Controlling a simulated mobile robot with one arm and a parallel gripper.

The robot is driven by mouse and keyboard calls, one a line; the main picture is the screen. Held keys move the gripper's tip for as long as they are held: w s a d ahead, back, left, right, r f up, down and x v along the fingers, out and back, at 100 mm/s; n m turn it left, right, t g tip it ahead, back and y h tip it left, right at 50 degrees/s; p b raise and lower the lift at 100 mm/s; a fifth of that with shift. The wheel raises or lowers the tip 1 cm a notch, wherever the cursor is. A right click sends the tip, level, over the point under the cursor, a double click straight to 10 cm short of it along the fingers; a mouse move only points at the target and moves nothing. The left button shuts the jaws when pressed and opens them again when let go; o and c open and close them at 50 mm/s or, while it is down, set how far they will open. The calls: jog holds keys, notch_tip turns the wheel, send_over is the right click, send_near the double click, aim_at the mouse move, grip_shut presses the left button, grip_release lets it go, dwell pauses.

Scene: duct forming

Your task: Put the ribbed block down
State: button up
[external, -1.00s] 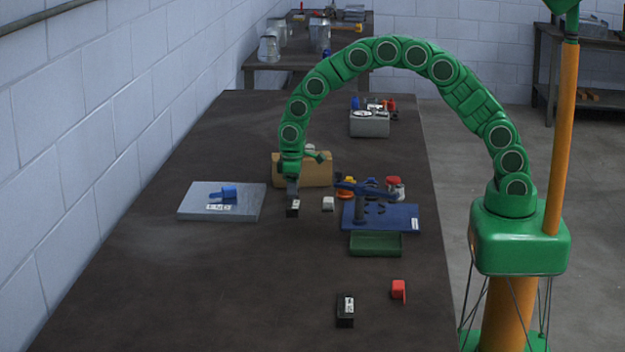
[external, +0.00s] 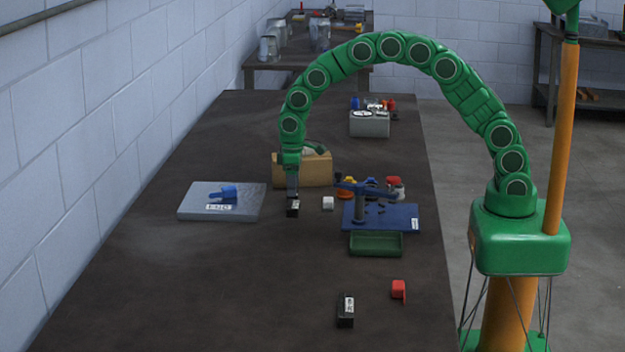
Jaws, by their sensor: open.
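A small black block with a white label (external: 293,210) is on the dark table, right of the grey plate. My gripper (external: 292,196) points straight down at this block and is open. Its fingertips are at or just above the block's top; whether they touch it is too small to tell. A second black block with a white label (external: 345,313) stands at the front of the table, well away from my gripper. Ribs cannot be made out on either block, so I cannot tell which is the ribbed one.
A grey plate (external: 190,208) carries a blue tool. A tan box (external: 303,170) is just behind my gripper. A small white block (external: 327,203), a blue board (external: 405,217) and a green tray (external: 375,245) are to the right. The front left table is clear.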

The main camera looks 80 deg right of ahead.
notch_tip(320, 180, up, 9)
jog(key=s+a+r, duration=0.3)
jog(key=s+r, duration=0.4)
jog(key=s, duration=0.4)
jog(key=s+a+r+g, duration=0.1)
jog(key=s, duration=1.7)
jog(key=s+a+r, duration=0.1)
jog(key=s+r, duration=0.1)
jog(key=s, duration=1.7)
jog(key=shift+s+a+r+g, duration=0.25)
jog(key=shift+a+g, duration=0.15)
jog(key=shift+o, duration=0.5)
jog(key=shift+s+f, duration=0.15)
jog(key=shift+s, duration=0.35)
